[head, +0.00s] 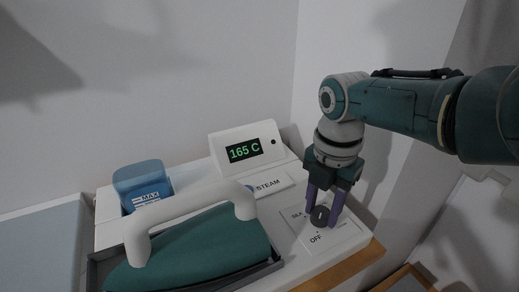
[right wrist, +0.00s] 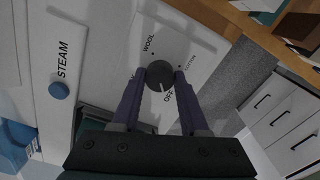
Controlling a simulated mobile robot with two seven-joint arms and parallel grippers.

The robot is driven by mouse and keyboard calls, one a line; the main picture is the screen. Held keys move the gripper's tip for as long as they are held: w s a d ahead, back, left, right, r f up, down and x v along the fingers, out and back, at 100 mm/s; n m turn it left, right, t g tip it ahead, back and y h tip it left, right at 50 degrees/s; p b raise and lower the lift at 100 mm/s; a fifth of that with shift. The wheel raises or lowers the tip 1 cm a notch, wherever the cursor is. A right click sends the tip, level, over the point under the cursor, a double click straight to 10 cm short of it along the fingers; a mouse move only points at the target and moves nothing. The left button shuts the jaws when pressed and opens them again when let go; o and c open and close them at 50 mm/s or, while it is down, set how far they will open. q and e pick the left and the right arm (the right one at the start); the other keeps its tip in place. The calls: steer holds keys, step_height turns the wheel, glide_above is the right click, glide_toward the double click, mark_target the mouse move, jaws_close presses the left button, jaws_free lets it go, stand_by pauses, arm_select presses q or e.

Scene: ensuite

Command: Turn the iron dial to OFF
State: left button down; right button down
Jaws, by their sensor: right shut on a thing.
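The iron dial (head: 320,216) is a small dark round knob on a white labelled plate at the front right of the ironing station. In the right wrist view the dial (right wrist: 159,74) has a white pointer line toward the OFF label (right wrist: 168,96), at least roughly; WOOL is on the other side. My right gripper (head: 323,212) reaches down from above, and its purple fingers are shut on the dial from both sides. My left gripper is not in view.
The teal iron (head: 200,250) with a white handle rests left of the dial. A display (head: 243,151) reads 165 C. A blue STEAM button (right wrist: 58,90) and a blue water tank (head: 143,185) are on the station. A wall stands behind.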

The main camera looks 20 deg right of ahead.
mark_target(321, 213)
steer(key=shift+n, duration=0.6)
steer(key=shift+c, duration=2.1)
jaws_free()
step_height(321, 213, up, 9)
steer(key=p, duration=0.4)
steer(key=shift+f+p, duration=0.1)
steer(key=shift+p, duration=0.3)
steer(key=shift+r, duration=0.6)
steer(key=shift+f, duration=0.1)
